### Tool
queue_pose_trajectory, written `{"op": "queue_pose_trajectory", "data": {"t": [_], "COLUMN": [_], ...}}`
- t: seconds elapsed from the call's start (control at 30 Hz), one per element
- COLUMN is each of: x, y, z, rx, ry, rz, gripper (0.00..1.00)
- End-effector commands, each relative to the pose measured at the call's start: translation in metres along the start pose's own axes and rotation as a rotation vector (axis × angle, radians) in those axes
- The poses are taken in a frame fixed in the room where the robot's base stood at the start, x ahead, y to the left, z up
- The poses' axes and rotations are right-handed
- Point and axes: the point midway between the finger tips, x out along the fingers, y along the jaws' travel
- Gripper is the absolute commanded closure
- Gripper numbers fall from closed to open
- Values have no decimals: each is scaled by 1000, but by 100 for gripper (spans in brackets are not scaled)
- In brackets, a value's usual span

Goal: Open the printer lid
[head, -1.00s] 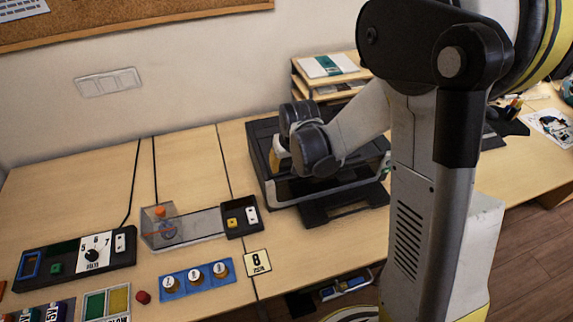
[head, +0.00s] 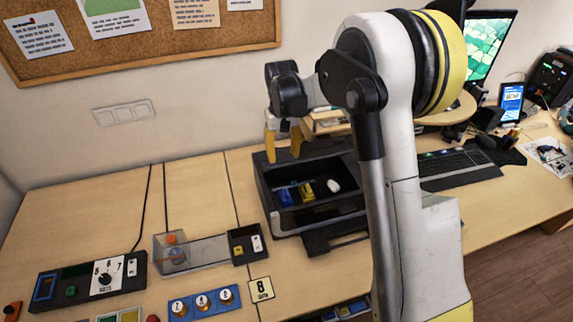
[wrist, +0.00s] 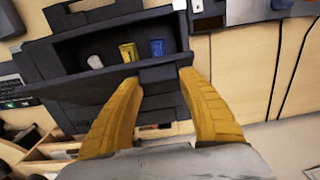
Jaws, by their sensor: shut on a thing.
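The dark printer (head: 263,192) stands on the desk with its top open. Its tray-like inside shows a blue piece (head: 285,197), a yellow piece (head: 306,190) and a white piece (head: 334,185). The wrist view also shows the white (wrist: 95,61), yellow (wrist: 128,52) and blue (wrist: 157,47) pieces. My gripper (head: 283,150) is at the printer's back left, with yellow fingers pointing down. In the wrist view my gripper (wrist: 157,80) has its fingers on either side of a dark part of the raised lid (wrist: 156,90). The exact contact is hard to see.
A clear box with an orange knob (head: 171,239) and a small dark tray (head: 247,245) stand left of the printer. A control panel (head: 88,277) lies at the far left. A keyboard (head: 448,168) is to the right.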

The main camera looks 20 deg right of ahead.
Motion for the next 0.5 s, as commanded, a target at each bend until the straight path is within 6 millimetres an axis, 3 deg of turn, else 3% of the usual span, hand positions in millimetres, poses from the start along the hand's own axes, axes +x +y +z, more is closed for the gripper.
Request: {"op": "queue_pose_trajectory", "data": {"t": [0.2, 0.5], "x": [-16, -22], "y": [0, 0], "z": [-31, -63], "rx": [0, 0], "ry": [5, -20], "rz": [0, 0], "gripper": [93, 94]}}
